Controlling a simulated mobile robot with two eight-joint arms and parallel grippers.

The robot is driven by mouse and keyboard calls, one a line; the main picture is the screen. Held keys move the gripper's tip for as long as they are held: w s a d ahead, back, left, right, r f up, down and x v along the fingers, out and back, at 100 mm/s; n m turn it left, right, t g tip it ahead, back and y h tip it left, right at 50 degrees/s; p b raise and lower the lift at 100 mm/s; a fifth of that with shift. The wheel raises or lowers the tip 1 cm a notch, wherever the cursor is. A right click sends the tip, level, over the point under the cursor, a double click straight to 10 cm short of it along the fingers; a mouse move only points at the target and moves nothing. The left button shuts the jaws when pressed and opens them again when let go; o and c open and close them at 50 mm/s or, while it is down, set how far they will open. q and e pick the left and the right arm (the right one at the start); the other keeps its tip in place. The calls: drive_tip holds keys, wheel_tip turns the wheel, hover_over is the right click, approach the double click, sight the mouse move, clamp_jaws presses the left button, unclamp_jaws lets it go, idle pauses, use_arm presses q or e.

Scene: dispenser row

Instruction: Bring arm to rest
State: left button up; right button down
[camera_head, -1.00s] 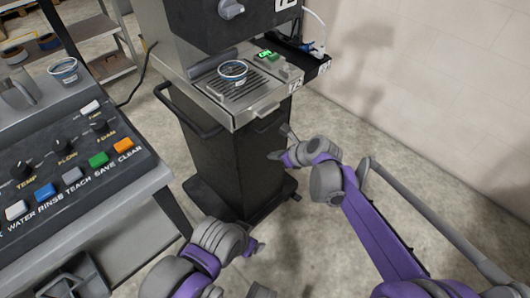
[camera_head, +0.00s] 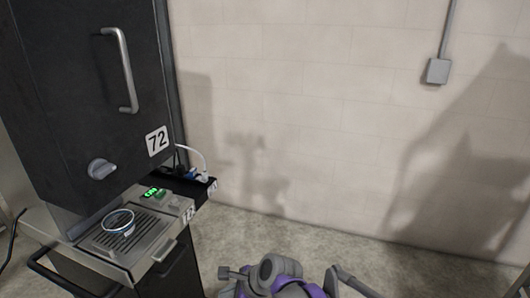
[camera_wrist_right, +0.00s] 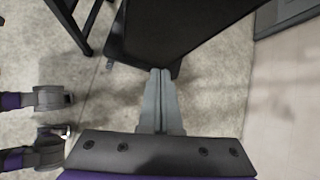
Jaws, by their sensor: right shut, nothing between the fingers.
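My right gripper (camera_wrist_right: 160,75) is in the middle of the right wrist view, its two grey fingers pressed together with nothing between them. In the head view it shows at the bottom edge (camera_head: 226,272), in front of the wall and to the right of the dispenser. Only the grey and purple end of this arm is in that view. The gripper is apart from the dispenser (camera_head: 85,90) there. My left gripper is out of the head view, and I cannot make it out in the right wrist view.
A pale wall (camera_head: 320,110) stands behind. Floor (camera_head: 390,262) shows at right.

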drive_tip(key=s+d+f+n+t+h, duration=0.1)
drive_tip(key=s+d+f+n+h, duration=0.25)
drive_tip(key=s+d+n, duration=0.85)
drive_tip(key=s+d+f+n+h, duration=0.2)
drive_tip(key=s+d+n+h, duration=0.3)
drive_tip(key=s+d, duration=0.9)
use_arm(q)
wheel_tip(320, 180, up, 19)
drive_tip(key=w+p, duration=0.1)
drive_tip(key=p, duration=1.5)
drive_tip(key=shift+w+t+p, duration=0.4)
use_arm(e)
drive_tip(key=w+d+r, duration=0.1)
drive_tip(key=w+r, duration=0.1)
drive_tip(key=r, duration=0.7)
drive_tip(key=w+d+r+n+t+y, duration=0.1)
drive_tip(key=w+r, duration=0.2)
drive_tip(key=r, duration=0.6)
drive_tip(key=shift+d+r, duration=0.4)
